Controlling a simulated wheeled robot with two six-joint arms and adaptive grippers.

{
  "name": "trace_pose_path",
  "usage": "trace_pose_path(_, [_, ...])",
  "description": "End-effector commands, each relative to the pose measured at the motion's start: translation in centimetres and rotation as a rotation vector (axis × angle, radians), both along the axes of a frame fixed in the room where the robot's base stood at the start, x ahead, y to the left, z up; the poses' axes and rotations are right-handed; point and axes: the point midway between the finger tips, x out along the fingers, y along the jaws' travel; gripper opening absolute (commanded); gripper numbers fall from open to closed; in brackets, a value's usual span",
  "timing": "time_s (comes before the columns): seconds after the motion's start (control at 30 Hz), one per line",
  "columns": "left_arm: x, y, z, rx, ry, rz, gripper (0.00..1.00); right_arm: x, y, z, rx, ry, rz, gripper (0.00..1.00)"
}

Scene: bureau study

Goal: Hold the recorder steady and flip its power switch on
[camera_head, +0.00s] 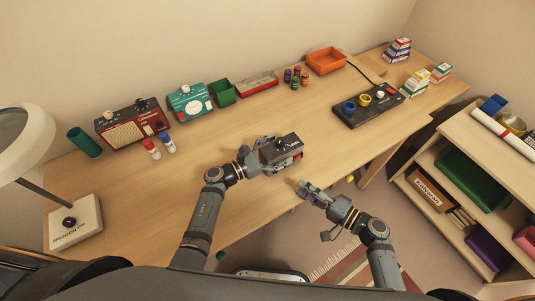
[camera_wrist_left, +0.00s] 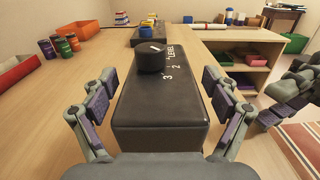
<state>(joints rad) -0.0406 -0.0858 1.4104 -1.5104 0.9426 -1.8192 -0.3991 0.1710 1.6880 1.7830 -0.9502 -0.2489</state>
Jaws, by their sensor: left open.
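The recorder appears to be the dark box (camera_head: 284,148) with a black knob on top, near the front edge of the desk. A small red part shows at its right end; I cannot tell whether it is the power switch. In the left wrist view the dark box (camera_wrist_left: 160,118) shows its knob and a printed level scale. My left gripper (camera_head: 266,153) is open at the box's left end, with fingers on both sides of it; contact is unclear. My right gripper (camera_head: 306,188) is apart from the box, lower and to the right, by the desk's front edge. Its opening is too small to judge.
A dark panel (camera_head: 369,107) with coloured knobs lies right of the box. A red radio (camera_head: 133,127), teal device (camera_head: 190,101), green bin (camera_head: 222,92) and orange tray (camera_head: 326,61) line the back. A shelf unit (camera_head: 455,165) stands at right.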

Motion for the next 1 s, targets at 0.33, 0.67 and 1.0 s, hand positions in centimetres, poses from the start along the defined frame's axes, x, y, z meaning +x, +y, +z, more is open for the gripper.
trace_pose_path(0.33, [0.30,-0.43,0.01,0.000,0.000,-0.001,0.86,0.00,0.00,0.00,0.000,0.000,0.000,0.38])
trace_pose_path(0.67, [0.27,-0.41,0.00,0.000,0.000,-0.001,0.42,0.00,0.00,0.00,0.000,0.000,0.000,0.38])
trace_pose_path(1.0, [0.27,-0.41,0.00,0.000,0.000,-0.001,0.17,0.00,0.00,0.00,0.001,0.001,0.000,0.32])
